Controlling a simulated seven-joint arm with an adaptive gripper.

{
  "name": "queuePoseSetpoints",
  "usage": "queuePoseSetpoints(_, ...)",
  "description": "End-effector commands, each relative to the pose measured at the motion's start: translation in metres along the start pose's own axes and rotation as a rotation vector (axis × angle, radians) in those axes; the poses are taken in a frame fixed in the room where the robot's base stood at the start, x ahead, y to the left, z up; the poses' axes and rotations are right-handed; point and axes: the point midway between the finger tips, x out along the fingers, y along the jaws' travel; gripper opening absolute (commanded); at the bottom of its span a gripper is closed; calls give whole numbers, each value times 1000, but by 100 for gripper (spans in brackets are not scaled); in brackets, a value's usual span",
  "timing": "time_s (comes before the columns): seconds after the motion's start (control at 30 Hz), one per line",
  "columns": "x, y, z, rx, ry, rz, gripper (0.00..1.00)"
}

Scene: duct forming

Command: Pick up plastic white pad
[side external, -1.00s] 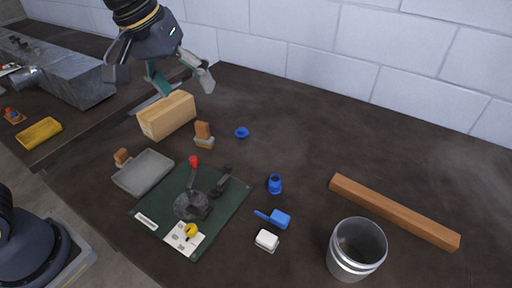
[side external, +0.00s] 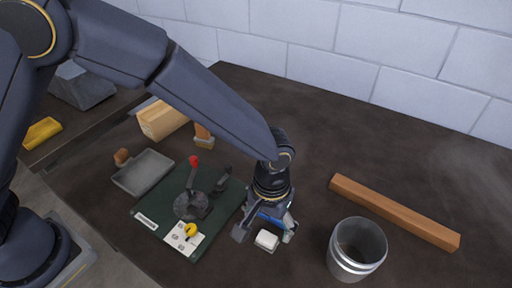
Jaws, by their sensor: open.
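The white pad (side external: 266,240) is a small white block lying on the dark table, right of the green board. My gripper (side external: 265,234) points down over it, with one finger to its left and the other to its right. The jaws are open, and I cannot tell whether either finger touches the pad. The blue scoop-like piece behind the pad is mostly hidden by my gripper.
A metal bucket (side external: 345,262) stands close to the right, with a wooden bar (side external: 392,212) behind it. The green board (side external: 165,209) with a clamp-like fixture lies to the left. A grey tray (side external: 143,173) sits beyond it. The table behind the bar is clear.

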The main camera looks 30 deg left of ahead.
Motion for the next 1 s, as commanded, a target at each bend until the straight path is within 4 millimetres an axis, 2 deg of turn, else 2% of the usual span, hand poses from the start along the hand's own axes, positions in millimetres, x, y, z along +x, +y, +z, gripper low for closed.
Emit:
queuePoseSetpoints(0.03, 7, 0, 0, 0, -1, -1, 81)
queuePoseSetpoints(0.27, 26, -1, 0, -1, -2, -2, 81)
queuePoseSetpoints(0.5, 62, -2, -2, -1, -1, -1, 81)
queuePoseSetpoints(0.8, 68, -2, -2, -1, 1, 1, 81)
queuePoseSetpoints(1.0, 68, -2, -2, 0, 1, 1, 61)
